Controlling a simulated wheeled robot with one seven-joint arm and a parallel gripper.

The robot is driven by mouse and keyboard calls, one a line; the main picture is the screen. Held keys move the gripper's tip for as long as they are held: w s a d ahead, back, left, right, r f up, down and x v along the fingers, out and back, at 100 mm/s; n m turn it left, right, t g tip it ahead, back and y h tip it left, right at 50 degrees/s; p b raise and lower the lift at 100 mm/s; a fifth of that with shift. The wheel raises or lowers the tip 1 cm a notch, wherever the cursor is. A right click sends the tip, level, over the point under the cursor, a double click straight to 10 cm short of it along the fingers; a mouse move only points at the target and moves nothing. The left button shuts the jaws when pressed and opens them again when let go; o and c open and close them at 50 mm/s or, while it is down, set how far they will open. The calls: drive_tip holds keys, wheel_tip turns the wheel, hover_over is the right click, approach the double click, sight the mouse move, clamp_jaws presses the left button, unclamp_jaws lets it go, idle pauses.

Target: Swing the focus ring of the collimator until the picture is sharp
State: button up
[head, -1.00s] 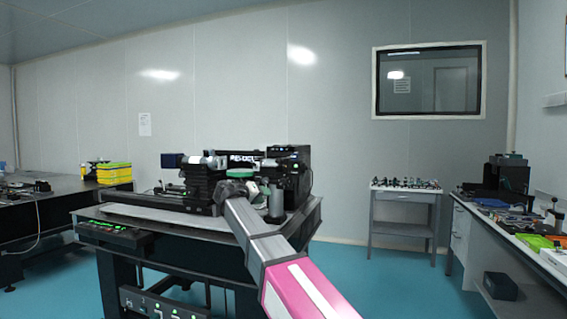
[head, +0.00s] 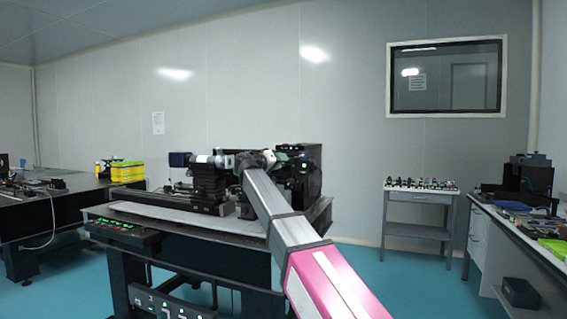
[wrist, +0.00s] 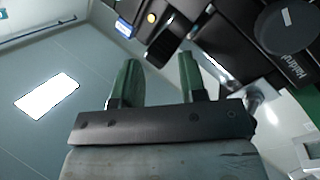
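The optical assembly (head: 207,183) stands on the optical table (head: 150,209) in the head view, black with a pale cylinder at its top left. I cannot tell which part is the collimator's focus ring. My gripper, at the far end of my arm, covers the middle of the assembly in the head view. In the wrist view my gripper (wrist: 157,68) has two green fingers spread apart, with no object visibly clamped between them. Black equipment (wrist: 225,50) with a round dark knob (wrist: 287,26) lies beyond and right of the fingers. The picture is not readable now.
A tall black unit (head: 300,178) stands right of my arm's end, close to it. A small trolley (head: 420,197) with parts is at the back right, and a workbench (head: 500,225) is at the right. Yellow bins (head: 127,172) sit on the left table.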

drive_tip(key=shift+x, duration=1.05)
drive_tip(key=c, duration=0.6)
drive_tip(key=shift+w+r+n+g+y, duration=0.4)
drive_tip(key=shift+r+g+y, duration=0.2)
drive_tip(key=shift+r+g, duration=0.2)
drive_tip(key=shift+w+d+r+n+g+y, duration=0.25)
drive_tip(key=shift+r+n+g+y, duration=0.2)
drive_tip(key=shift+g+y, duration=0.35)
drive_tip(key=o, duration=0.6)
drive_tip(key=shift+a, duration=0.1)
